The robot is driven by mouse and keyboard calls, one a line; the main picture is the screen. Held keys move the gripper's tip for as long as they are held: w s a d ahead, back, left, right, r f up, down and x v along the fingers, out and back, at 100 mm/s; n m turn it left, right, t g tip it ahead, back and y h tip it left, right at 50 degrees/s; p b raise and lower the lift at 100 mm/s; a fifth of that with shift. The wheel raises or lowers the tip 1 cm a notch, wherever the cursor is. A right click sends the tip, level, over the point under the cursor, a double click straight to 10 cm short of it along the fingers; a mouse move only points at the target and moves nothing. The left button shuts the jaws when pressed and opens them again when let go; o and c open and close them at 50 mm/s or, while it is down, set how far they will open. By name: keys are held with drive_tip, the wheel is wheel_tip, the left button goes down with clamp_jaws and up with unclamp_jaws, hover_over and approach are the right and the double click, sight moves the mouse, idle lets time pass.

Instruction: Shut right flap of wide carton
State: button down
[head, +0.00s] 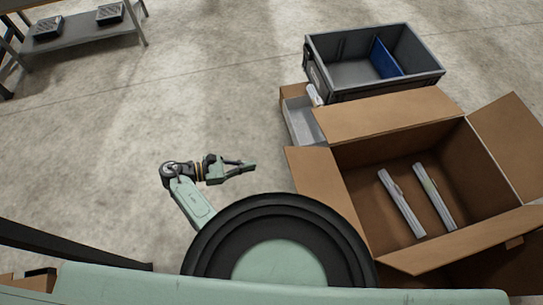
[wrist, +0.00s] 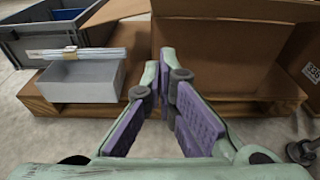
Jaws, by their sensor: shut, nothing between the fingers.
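The wide carton (head: 352,205) is an open brown box at the right of the head view, with two long pale packages (head: 402,203) (head: 434,195) lying inside. Its flaps are spread open. The right flap (head: 512,130) leans outward at the right edge. The far flap (head: 390,115), left flap (head: 318,180) and near flap (head: 460,241) also stand away from the opening. My gripper (head: 252,167) is left of the carton, apart from it, shut and empty. In the wrist view my gripper (wrist: 164,118) points at brown carton board (wrist: 225,55).
A grey tote (head: 335,82) with a blue divider (head: 386,58) stands behind the carton. A small pale bin (head: 300,122) with a packet (head: 315,95) across it sits at the carton's far left. A shelf (head: 85,35) stands far left. The floor around my gripper is clear.

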drive_tip(key=w+d+r+b, duration=0.2)
drive_tip(key=d, duration=0.6)
drive_tip(key=shift+w+r, duration=0.15)
drive_tip(key=shift+w, duration=0.2)
drive_tip(key=shift+d, duration=0.15)
drive_tip(key=shift+d+r+p, duration=0.15)
drive_tip(key=shift+r+p, duration=0.5)
drive_tip(key=shift+p, duration=0.25)
drive_tip(key=shift+d+r, duration=0.1)
